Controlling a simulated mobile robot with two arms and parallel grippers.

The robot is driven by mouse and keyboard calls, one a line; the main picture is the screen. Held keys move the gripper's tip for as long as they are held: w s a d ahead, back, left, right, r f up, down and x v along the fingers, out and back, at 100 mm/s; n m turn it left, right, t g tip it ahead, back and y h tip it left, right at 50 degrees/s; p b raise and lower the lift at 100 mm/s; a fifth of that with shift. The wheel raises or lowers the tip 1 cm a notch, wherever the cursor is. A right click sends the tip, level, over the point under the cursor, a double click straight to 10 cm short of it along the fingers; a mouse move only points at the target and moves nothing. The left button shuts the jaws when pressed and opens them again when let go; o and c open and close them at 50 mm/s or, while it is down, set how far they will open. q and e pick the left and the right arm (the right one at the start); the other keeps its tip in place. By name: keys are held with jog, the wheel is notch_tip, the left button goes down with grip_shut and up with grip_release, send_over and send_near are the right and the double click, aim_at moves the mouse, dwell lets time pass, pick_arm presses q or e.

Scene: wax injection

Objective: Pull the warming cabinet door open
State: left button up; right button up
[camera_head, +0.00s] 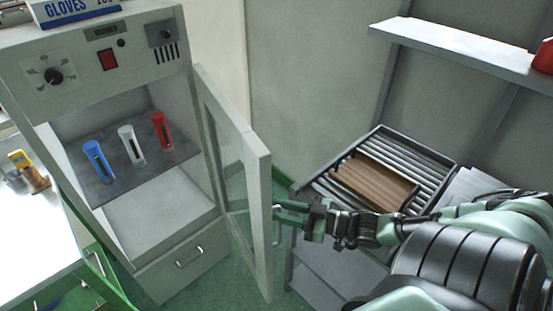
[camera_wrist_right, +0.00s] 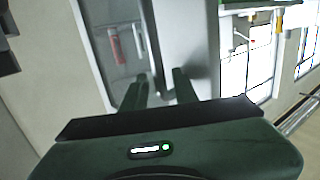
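The warming cabinet (camera_head: 118,75) stands at left in the head view. Its framed glass door (camera_head: 262,180) is hinged on the cabinet's right side and stands wide open, swung out toward me. A pale bar handle (camera_head: 277,236) is on the door's outer face near its free edge. My right gripper (camera_head: 280,210) reaches in from the right, its fingers on either side of the handle and seemingly closed on it. In the right wrist view my fingers (camera_wrist_right: 163,82) are a little apart in front of the door; the contact itself is hard to see. My left gripper is out of view.
Blue (camera_head: 98,160), white (camera_head: 131,145) and red (camera_head: 161,131) tubes stand on the cabinet's shelf (camera_head: 105,185). A drawer (camera_head: 185,265) is below. A roller rack with a brown block (camera_head: 375,182) stands right of the door. A wall shelf (camera_head: 460,42) is above.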

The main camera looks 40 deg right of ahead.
notch_tip(320, 180, up, 16)
jog(key=w+p, duration=0.1)
jog(key=p, duration=0.3)
jog(key=shift+w+t+y+p, duration=0.25)
jog(key=shift+t+y+p, duration=0.05)
jog(key=shift+t+p, duration=0.1)
jog(key=shift+d+r, duration=0.1)
jog(key=s+d+f+m+g+h, duration=0.1)
jog(key=d+f+g+h, duration=0.15)
jog(key=f, duration=0.45)
jog(key=s+d+f+g+h, duration=0.2)
jog(key=f+g, duration=0.1)
jog(key=f, duration=0.4)
jog(key=s+d+p, duration=0.3)
jog(key=d, duration=0.5)
jog(key=shift+s, duration=0.3)
jog(key=shift+h, duration=0.25)
jog(key=shift+p, duration=0.3)
